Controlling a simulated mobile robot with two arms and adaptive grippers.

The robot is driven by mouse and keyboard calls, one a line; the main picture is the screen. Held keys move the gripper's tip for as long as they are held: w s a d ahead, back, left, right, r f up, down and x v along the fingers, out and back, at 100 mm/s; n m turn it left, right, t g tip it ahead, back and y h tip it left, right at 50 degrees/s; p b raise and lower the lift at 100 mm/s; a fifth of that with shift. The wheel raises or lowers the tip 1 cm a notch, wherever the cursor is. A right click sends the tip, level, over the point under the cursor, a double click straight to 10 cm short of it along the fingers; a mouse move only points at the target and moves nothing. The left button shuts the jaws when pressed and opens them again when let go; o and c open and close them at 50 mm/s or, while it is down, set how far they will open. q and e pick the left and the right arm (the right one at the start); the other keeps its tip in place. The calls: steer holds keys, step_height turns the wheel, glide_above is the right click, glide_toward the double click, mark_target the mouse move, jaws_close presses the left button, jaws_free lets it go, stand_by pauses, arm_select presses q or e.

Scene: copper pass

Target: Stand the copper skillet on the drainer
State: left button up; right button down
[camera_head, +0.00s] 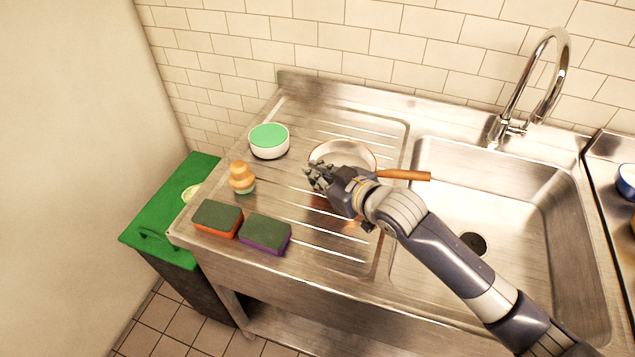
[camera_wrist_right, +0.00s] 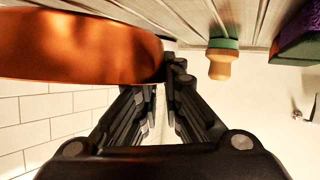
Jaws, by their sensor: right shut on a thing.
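The copper skillet (camera_head: 345,151) is on or just above the ribbed drainer (camera_head: 385,135), its pale inside showing and its orange-brown handle (camera_head: 405,175) pointing right towards the sink. My right gripper (camera_head: 321,176) is at the skillet's near-left side and hides part of it. In the right wrist view the copper outer wall of the skillet (camera_wrist_right: 80,45) reaches the fingertips (camera_wrist_right: 172,72), which are shut on its edge. I cannot tell whether the skillet touches the drainer. My left gripper is not in view.
A white bowl with green inside (camera_head: 268,141), a wooden-topped brush (camera_head: 242,177) and two sponges (camera_head: 217,218) (camera_head: 265,234) stand on the drainer's left. The sink basin (camera_head: 510,200) and tap (camera_head: 545,80) are right. A green-topped bin (camera_head: 165,225) stands far left.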

step_height(320, 180, down, 2)
steer(key=shift+f+p, duration=0.2)
steer(key=shift+p, duration=0.1)
steer(key=shift+f, duration=0.45)
steer(key=c, duration=1.7)
jaws_free()
steer(key=shift+f, duration=0.15)
steer(key=b+v, duration=0.1)
steer(key=v, duration=1.1)
